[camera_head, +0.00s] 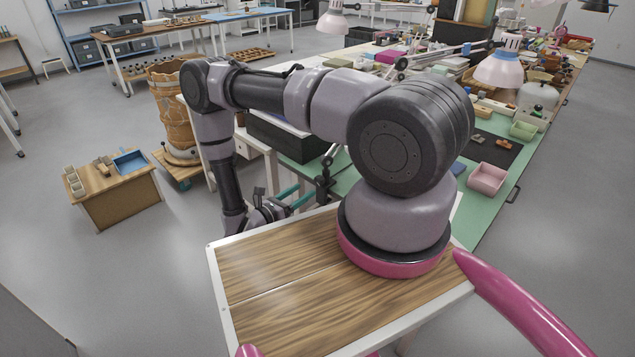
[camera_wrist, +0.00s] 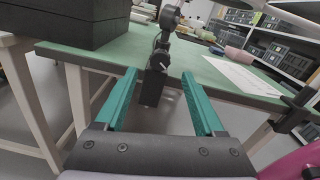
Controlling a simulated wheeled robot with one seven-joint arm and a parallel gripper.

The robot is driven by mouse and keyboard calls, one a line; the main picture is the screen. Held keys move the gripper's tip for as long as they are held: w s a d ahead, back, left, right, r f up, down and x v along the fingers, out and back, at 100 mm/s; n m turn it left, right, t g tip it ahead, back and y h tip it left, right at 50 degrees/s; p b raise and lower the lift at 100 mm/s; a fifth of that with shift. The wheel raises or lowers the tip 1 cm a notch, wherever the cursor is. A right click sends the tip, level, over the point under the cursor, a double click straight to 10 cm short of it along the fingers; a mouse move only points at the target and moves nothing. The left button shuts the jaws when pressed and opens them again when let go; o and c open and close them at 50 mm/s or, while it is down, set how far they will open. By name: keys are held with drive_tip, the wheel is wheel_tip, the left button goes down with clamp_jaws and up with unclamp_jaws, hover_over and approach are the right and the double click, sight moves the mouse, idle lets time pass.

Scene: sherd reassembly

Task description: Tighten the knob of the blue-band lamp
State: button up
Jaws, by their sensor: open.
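A black lamp clamp (camera_wrist: 153,82) hangs on the near edge of the green table in the wrist view. A dark knob with a pale mark (camera_wrist: 164,60) shows on it, and a dark post rises above. The clamp also shows in the head view (camera_head: 323,182). My gripper (camera_wrist: 159,74) is open and empty; its teal fingers point at the clamp, which appears between their tips. It also shows in the head view (camera_head: 308,190). A pale lamp shade (camera_head: 498,70) hangs over the table; its neck looks bluish. My arm hides any link to the clamp.
A black box (camera_wrist: 75,22) stands on the table left of the clamp. A white sheet (camera_wrist: 240,77) lies to the right. The green table (camera_head: 480,205) carries pink and green trays and many small items.

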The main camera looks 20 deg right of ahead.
sight(317, 182)
drive_tip(key=x, duration=0.8)
drive_tip(key=shift+c, duration=0.3)
clamp_jaws()
drive_tip(key=shift+m, duration=1.6)
drive_tip(key=shift+o, duration=0.3)
unclamp_jaws()
drive_tip(key=shift+a, duration=0.1)
